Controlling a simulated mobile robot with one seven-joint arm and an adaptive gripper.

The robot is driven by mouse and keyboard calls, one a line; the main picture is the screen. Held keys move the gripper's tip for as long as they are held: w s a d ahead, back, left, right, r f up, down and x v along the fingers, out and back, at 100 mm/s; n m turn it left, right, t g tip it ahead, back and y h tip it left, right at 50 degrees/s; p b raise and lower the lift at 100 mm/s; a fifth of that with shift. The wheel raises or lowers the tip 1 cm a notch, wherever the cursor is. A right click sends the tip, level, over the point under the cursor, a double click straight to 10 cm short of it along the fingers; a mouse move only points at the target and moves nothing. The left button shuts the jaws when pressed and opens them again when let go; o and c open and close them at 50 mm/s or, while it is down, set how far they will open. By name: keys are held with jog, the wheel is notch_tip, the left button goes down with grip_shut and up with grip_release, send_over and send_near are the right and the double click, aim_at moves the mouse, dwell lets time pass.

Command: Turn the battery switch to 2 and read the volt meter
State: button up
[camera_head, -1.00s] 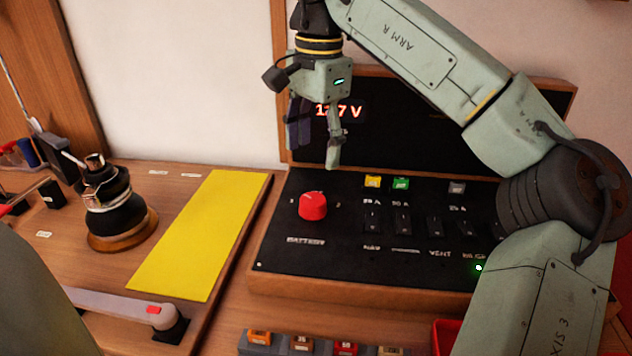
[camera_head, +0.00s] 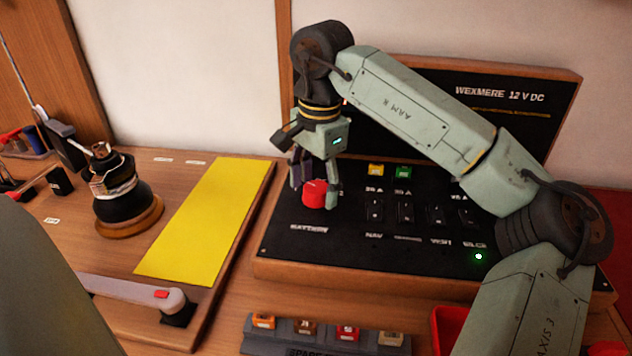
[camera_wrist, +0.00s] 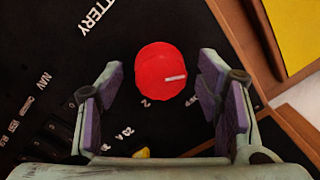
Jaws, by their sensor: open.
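The battery switch is a red round knob (camera_head: 314,194) on the black panel (camera_head: 290,245). In the wrist view the knob (camera_wrist: 160,70) sits between my two fingers, with its white mark pointing right, away from the printed 2 at its lower left. My gripper (camera_head: 315,182) is open, pointing down with its fingers on either side of the knob. The wrist view shows a gap on both sides. The volt meter's digits are hidden behind my arm in the head view; its dark upright board (camera_head: 530,115) shows to the right.
Rocker switches (camera_head: 405,212) sit right of the knob, below yellow and green tags (camera_head: 403,172). A yellow mat (camera_head: 205,220) and a black winch (camera_head: 124,200) are at left. A spare-fuse rack (camera_head: 325,338) and a red bin (camera_head: 447,328) stand in front.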

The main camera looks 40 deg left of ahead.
jog(key=shift+c, duration=0.4)
jog(key=c, duration=1.1)
